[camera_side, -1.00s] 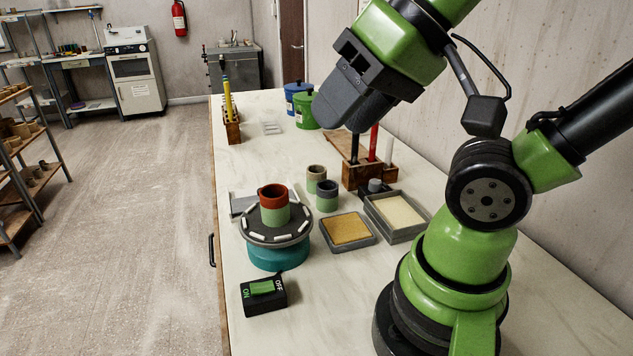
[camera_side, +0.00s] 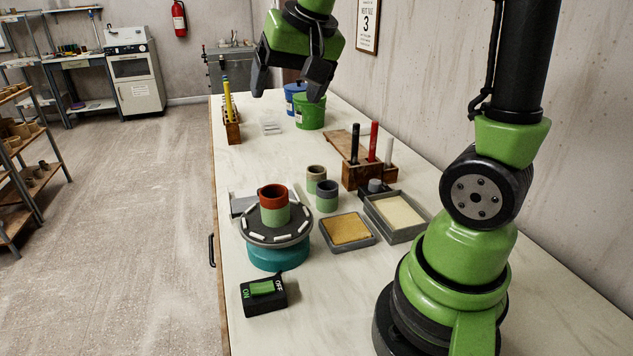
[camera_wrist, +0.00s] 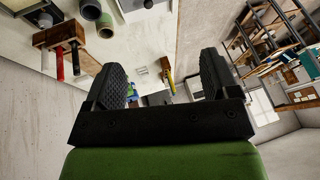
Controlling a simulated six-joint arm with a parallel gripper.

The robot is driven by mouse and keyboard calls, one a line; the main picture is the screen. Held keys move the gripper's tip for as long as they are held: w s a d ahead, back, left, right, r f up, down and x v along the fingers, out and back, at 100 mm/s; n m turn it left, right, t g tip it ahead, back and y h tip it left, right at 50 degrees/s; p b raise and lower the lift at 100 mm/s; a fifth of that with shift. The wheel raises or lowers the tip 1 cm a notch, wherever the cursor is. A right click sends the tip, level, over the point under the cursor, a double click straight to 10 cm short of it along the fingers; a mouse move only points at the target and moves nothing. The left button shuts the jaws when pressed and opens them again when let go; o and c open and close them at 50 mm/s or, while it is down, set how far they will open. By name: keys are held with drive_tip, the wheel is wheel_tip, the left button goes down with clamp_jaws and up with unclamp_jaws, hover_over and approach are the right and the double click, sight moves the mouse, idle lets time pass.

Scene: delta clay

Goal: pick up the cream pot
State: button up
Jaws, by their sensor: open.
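The cream pot (camera_side: 316,177), with a beige upper part and green lower part, stands upright on the white table behind a dark grey-and-green pot (camera_side: 327,195). The grey pot hides a little of it. My gripper (camera_side: 287,94) is open and empty, high above the far part of the table, up and beyond the pot. In the wrist view my gripper's fingers (camera_wrist: 162,65) are spread with nothing held. Two small pots show at that view's top left; the lower one (camera_wrist: 105,27) looks paler.
A red-and-green pot (camera_side: 273,204) stands on a turntable (camera_side: 277,240) beside the cream pot. A wooden tool rack (camera_side: 361,175) with upright tools is to its right. Trays (camera_side: 348,230) lie nearer. Blue and green buckets (camera_side: 310,115) stand below my gripper. The table between has free room.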

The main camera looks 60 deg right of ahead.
drive_tip(key=w+d+f+m+g+h, duration=0.1)
drive_tip(key=w+d+f+m, duration=0.1)
drive_tip(key=w+d+f, duration=0.4)
drive_tip(key=m+g+h, duration=0.1)
drive_tip(key=m+g, duration=0.2)
hover_over(317, 177)
wheel_tip(317, 177, down, 13)
drive_tip(key=x, duration=0.5)
drive_tip(key=shift+w+a, duration=0.2)
drive_tip(key=shift+w, duration=0.1)
drive_tip(key=shift+x, duration=2.8)
drive_tip(key=shift+d, duration=0.15)
drive_tip(key=shift+r, duration=0.1)
drive_tip(key=c, duration=1)
